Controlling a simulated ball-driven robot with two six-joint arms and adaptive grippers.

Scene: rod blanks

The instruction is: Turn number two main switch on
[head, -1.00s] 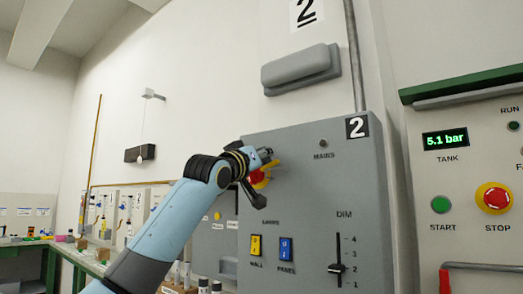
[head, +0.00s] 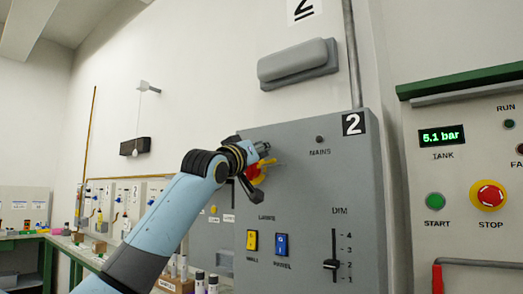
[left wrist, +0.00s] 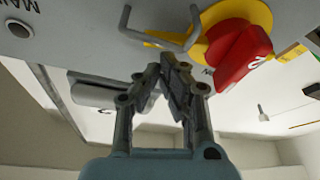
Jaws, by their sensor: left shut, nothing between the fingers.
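The number two main switch, a red knob on a yellow plate (head: 256,174), sits on the grey panel (head: 300,200) marked 2. My left gripper (head: 262,155) is in front of it and hides part of it. In the left wrist view the red knob (left wrist: 240,55) and yellow plate (left wrist: 235,14) show at upper right. The left gripper (left wrist: 165,70) is shut and empty, its fingertips to the left of the knob. I cannot tell whether they touch it. The MAINS lamp (head: 319,139) looks dark. My right gripper is not in view.
A bent grey bar (left wrist: 160,42) crosses beside the knob, close to my fingertips. Below the switch are two lamp rockers, yellow (head: 252,240) and blue (head: 281,245), and the DIM slider (head: 331,264). A tank panel with a red STOP button (head: 488,195) stands at right.

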